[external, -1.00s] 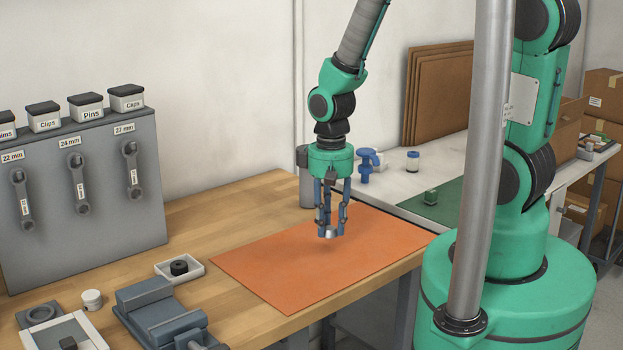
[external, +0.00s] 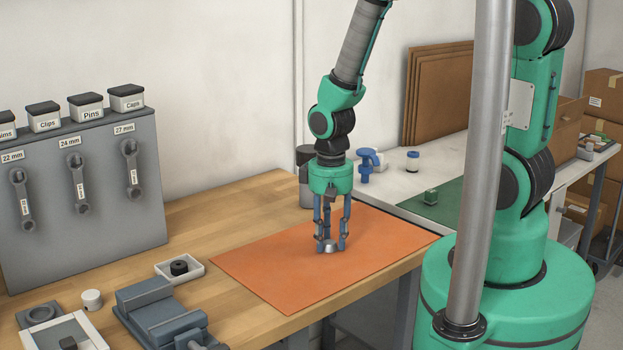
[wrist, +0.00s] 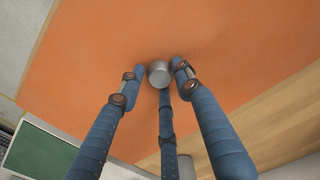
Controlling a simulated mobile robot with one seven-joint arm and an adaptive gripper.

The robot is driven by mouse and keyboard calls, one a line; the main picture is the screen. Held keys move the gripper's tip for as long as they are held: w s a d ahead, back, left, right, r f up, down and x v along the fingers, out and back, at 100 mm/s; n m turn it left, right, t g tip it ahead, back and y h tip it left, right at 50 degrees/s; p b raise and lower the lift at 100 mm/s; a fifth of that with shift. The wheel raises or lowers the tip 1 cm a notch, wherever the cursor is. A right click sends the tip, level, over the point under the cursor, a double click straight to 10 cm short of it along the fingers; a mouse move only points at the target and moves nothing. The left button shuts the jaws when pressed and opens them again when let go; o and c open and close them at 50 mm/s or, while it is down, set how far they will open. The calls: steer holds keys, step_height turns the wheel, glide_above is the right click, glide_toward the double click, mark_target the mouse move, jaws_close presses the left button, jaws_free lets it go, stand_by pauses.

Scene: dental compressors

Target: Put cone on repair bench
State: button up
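The cone (external: 328,247) is a small silver-grey piece low over the orange mat on the wooden repair bench (external: 232,214). It appears to rest on the mat, but contact is hard to confirm. My gripper (external: 330,246) points straight down with its three blue fingers around the cone. In the wrist view, the round grey end of the cone (wrist: 159,74) sits between the fingertips. The fingers are very close to its sides, and I cannot tell whether they still press on it.
The orange mat (external: 270,262) is otherwise bare. A white tray with a black ring (external: 180,268), a white jar (external: 91,299) and a grey vise (external: 160,312) stand to the left. A dark canister (external: 305,176) stands behind my gripper. A green mat (external: 432,203) lies on the neighbouring table.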

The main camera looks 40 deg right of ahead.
mark_target(330, 242)
steer(key=shift+o, duration=0.6)
steer(key=shift+r, duration=0.1)
step_height(330, 242, up, 12)
steer(key=p, duration=0.2)
stand_by(0.4)
steer(key=shift+r, duration=0.15)
